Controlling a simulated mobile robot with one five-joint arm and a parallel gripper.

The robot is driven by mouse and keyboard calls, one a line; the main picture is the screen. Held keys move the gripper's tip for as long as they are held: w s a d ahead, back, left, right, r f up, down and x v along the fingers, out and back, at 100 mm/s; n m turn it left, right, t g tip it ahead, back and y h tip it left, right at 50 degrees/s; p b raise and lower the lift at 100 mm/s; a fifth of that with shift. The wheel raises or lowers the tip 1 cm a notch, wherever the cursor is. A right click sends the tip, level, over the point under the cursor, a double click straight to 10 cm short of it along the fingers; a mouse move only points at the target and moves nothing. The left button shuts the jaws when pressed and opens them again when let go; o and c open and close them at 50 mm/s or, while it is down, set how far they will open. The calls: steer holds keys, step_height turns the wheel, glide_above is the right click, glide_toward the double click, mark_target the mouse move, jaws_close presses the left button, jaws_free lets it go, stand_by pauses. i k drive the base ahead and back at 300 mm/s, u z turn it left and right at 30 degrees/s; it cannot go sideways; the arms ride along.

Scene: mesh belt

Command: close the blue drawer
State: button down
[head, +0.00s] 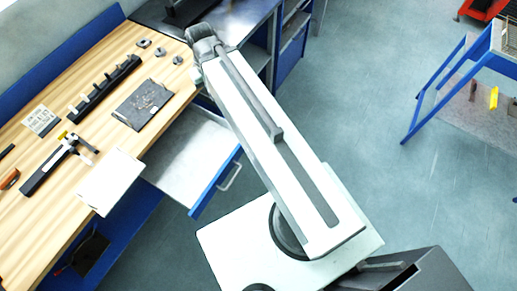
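The blue drawer stands pulled out from the wooden workbench. Its bare grey metal inside shows (186,150), and its blue front (214,187) with a pale bar handle (231,177) faces the open floor. My white arm reaches up across the picture, past the drawer's right side, and covers part of it. The arm's far dark joint is above the bench's right edge. My gripper's fingers do not show, so I cannot tell where they are relative to the drawer or its handle.
The wooden bench (100,62) carries a caliper-like tool (48,170), a dark notebook (143,103), a black rack (105,87) and a white sheet (111,182) overhanging the edge. A blue-framed table (411,126) stands right. The floor (355,70) between is clear.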

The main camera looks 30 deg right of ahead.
mark_target(191, 160)
steer(key=z, duration=0.5)
steer(key=k, duration=2.15)
steer(key=u, duration=1.1)
steer(key=i, duration=1.05)
steer(key=z, duration=0.05)
